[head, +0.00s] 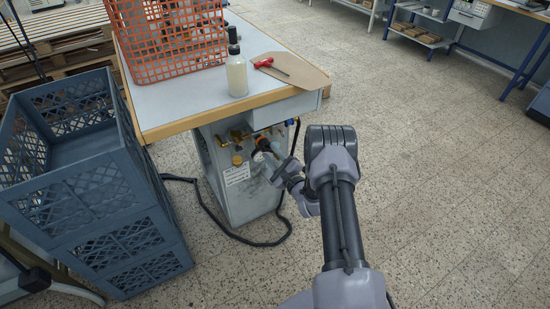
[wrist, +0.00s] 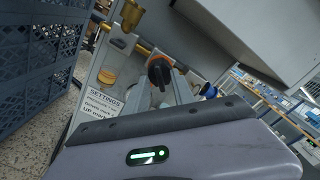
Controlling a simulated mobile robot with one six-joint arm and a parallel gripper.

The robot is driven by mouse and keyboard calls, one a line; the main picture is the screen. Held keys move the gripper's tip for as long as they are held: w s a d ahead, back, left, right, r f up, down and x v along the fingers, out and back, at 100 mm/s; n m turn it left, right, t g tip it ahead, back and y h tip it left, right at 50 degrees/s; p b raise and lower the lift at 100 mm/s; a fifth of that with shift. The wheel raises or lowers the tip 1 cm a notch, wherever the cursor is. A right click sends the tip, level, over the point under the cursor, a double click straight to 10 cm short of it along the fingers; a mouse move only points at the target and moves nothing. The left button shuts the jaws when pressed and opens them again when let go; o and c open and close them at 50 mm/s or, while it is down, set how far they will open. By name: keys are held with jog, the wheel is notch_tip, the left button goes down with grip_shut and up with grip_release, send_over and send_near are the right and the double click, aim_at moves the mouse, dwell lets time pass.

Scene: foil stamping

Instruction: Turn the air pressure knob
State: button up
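The air pressure knob (wrist: 158,72) is black with an orange part at its top, on the front of a grey cabinet (wrist: 115,75) in the wrist view. I cannot tell whether the fingers touch the knob. The gripper also shows in the head view (head: 270,155), low beside the cabinet front under the table.
Brass fittings (wrist: 132,15) and a yellow cap (wrist: 107,76) sit near the knob. A settings label (wrist: 100,103) is below them. Blue crates (head: 80,200) stand left. The table (head: 200,100) overhangs the cabinet. A black hose (head: 235,236) lies on the floor. Floor at right is clear.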

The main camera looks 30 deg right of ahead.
jog(key=s+p, duration=0.5)
jog(key=s, duration=1.2)
jog(key=shift+s+d+p, duration=0.2)
jog(key=shift+d+p, duration=0.05)
jog(key=shift+p, duration=0.1)
